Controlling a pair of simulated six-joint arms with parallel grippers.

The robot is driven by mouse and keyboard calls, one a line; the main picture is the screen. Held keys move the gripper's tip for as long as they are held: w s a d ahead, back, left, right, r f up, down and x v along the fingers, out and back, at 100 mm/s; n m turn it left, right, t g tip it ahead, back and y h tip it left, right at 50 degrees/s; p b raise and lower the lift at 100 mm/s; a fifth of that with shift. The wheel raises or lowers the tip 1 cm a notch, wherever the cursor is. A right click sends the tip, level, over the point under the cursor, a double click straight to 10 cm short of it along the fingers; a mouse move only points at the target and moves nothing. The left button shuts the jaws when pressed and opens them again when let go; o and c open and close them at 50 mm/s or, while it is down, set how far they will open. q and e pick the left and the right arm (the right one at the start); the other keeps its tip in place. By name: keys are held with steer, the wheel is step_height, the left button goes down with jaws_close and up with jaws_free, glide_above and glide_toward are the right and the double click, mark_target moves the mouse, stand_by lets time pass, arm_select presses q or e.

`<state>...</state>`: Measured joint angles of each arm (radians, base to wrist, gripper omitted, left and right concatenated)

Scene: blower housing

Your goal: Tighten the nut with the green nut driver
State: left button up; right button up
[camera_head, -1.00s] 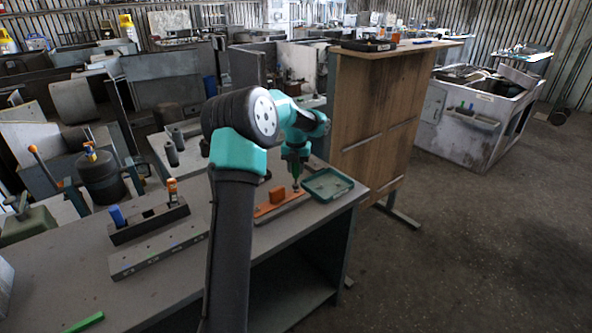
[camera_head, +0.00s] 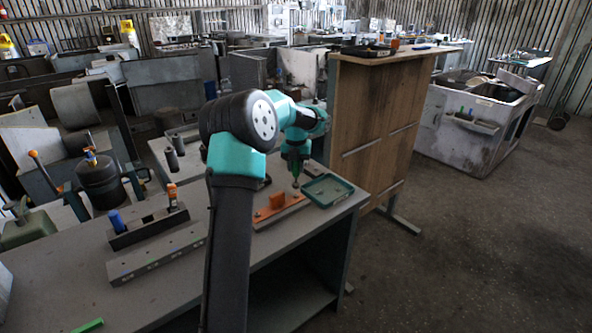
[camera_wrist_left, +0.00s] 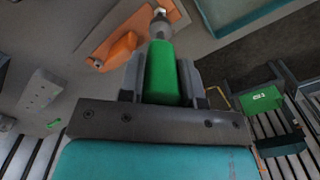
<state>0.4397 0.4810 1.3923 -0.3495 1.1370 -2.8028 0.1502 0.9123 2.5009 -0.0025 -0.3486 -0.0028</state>
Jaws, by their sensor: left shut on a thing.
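My left gripper (camera_head: 295,170) is shut on the green nut driver and points down above the far end of the workbench. The driver's green handle (camera_wrist_left: 162,75) stands between the fingers in the left wrist view, with its metal shank and socket (camera_wrist_left: 160,24) beyond. The socket end is at the end of the orange base plate (camera_head: 282,214), near the teal tray. An upright orange block (camera_head: 277,200) stands on the plate and also shows in the left wrist view (camera_wrist_left: 117,49). The nut cannot be made out clearly at the socket. My right gripper is out of view.
The teal tray (camera_head: 328,203) lies right of the plate, close to the bench edge. A dark rack (camera_head: 147,225) with blue-handled and orange-handled tools and a grey bar (camera_head: 155,254) lie left. A wooden panel (camera_head: 372,125) stands behind the bench.

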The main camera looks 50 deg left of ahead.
arm_select(q)
steer(key=shift+r, duration=1.75)
